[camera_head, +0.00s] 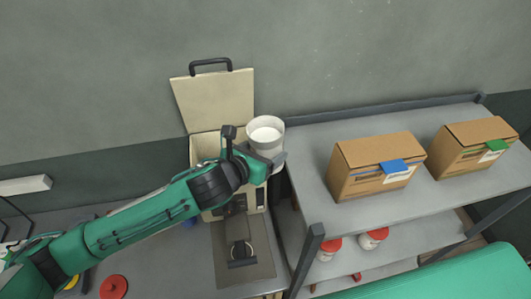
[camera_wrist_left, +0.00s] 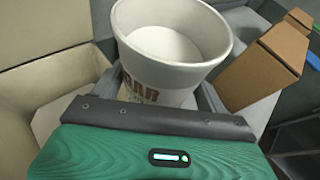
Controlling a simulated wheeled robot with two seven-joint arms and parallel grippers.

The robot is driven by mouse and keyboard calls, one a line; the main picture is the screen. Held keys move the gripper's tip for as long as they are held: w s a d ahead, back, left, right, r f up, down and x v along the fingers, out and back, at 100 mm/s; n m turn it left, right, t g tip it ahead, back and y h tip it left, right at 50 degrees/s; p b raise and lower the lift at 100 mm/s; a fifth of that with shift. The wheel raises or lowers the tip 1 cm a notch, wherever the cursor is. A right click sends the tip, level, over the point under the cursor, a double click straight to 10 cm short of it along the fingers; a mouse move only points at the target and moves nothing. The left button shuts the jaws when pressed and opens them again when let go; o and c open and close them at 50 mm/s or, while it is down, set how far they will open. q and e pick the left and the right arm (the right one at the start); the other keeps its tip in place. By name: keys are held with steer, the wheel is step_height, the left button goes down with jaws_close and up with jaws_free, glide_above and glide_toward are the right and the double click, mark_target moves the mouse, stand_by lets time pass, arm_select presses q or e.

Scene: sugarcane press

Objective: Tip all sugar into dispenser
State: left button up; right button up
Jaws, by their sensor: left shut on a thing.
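A white tub of sugar (camera_head: 266,128) is held by my left gripper (camera_head: 274,163), which is shut on it. In the left wrist view the tub (camera_wrist_left: 173,40) has an open top, white sugar inside and partly hidden lettering ending in "AR". It looks upright or nearly so. The dispenser (camera_head: 205,150) is a beige machine against the wall with its lid (camera_head: 214,97) raised. The tub is just right of the dispenser's open top, above the shelf's left end. My left forearm hides part of the dispenser's front. My right gripper is not in view.
Two cardboard boxes, one with a blue tab (camera_head: 375,165) and one with a green tab (camera_head: 472,150), stand on the grey shelf (camera_head: 310,150). Red-lidded jars (camera_head: 329,249) sit on the level below. A red round lid (camera_head: 114,287) lies on the counter at lower left.

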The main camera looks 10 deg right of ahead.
arm_select(q)
steer(key=shift+a+f+b, duration=0.1)
steer(key=shift+b, duration=0.25)
steer(key=shift+w+n+h+b, duration=0.15)
steer(key=shift+n+h+b, duration=0.15)
steer(key=shift+n+h, duration=0.1)
steer(key=shift+w+a+n+h+b, duration=0.15)
steer(key=shift+w+n+h+b, duration=0.2)
steer(key=shift+n+b, duration=0.45)
steer(key=shift+a+h+b, duration=0.35)
steer(key=shift+b, duration=0.4)
steer(key=shift+w+a+n+b, duration=0.15)
steer(key=shift+a+n+b, duration=0.1)
steer(key=shift+n+b, duration=0.4)
steer(key=shift+r, duration=0.4)
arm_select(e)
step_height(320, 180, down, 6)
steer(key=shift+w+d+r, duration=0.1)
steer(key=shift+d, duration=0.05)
